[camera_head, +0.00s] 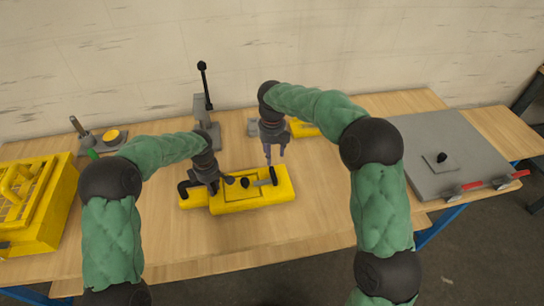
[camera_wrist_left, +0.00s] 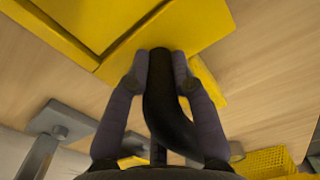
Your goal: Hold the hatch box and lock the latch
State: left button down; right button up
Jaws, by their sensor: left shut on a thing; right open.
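The yellow hatch box (camera_head: 250,203) lies on the wooden table in front of me. A black curved handle (camera_head: 183,189) stands at its left end. A small black knob (camera_head: 244,183) is on its top, and a dark lever, seemingly the latch (camera_head: 272,176), is near its right end. My left gripper (camera_head: 213,187) is at the box's left part. In the left wrist view its fingers (camera_wrist_left: 160,65) are shut on the black handle (camera_wrist_left: 165,105), one on each side. My right gripper (camera_head: 274,158) is open and empty, just above and behind the box's right end.
A yellow crate-like box (camera_head: 58,205) stands at the left. A grey stand with a black-knobbed lever (camera_head: 206,100) is behind the box. Another yellow part (camera_head: 303,129) lies behind my right arm. A grey panel (camera_head: 440,150) with red-handled clamps (camera_head: 505,182) is at the right. The front table is clear.

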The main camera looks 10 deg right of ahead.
pick_arm(q)
jog(key=c, duration=1)
grip_release()
